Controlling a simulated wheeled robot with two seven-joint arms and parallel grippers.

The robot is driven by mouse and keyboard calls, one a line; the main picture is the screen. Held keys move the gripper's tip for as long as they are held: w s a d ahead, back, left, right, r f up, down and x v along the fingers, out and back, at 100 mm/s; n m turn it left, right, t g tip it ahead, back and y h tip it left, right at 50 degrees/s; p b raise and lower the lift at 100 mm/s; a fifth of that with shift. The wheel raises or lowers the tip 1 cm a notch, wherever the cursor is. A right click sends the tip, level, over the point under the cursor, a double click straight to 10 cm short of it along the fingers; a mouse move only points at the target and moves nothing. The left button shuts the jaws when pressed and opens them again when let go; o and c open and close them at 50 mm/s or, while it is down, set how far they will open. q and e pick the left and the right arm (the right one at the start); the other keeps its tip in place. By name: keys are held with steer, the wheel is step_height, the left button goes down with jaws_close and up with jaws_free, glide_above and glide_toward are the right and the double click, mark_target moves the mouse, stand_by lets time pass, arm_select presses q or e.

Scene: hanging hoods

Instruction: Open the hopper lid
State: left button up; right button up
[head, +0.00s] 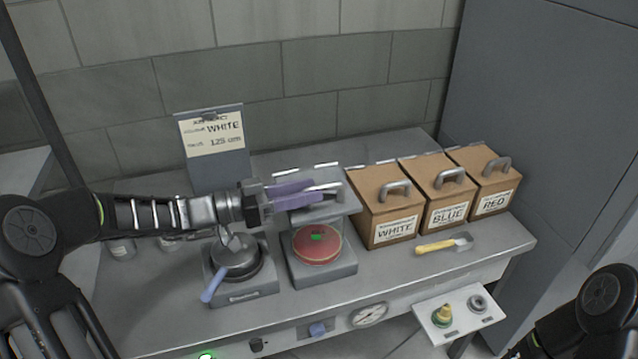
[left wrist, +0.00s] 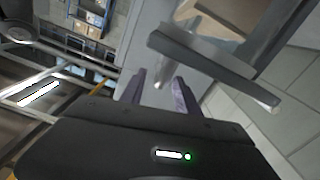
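A grey machine (head: 347,262) stands mid-bench with a red round piece in its lower part. Its flat grey top (head: 345,207), which looks like the hopper lid, is partly hidden by my left gripper. My left gripper (head: 330,192), with purple fingers, reaches in from the left over this top. In the left wrist view the fingers (left wrist: 159,80) are apart with a gap between them, and a grey bar (left wrist: 215,68) lies just beyond to the right. I cannot tell whether a finger touches the top. My right gripper is out of view.
Brown handled boxes marked WHITE (head: 378,208), BLUE (head: 436,190) and RED (head: 485,178) stand close on the right. A yellow-handled scoop (head: 440,245) lies before them. A dark pan (head: 237,262) is at left, with a sign board (head: 212,135) behind. A small tray (head: 459,315) juts out in front.

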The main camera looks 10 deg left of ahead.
arm_select(q)
steer(key=shift+p+x, duration=0.3)
steer(key=shift+x, duration=1.3)
steer(key=shift+s, duration=0.1)
steer(key=shift+c, duration=0.4)
jaws_close()
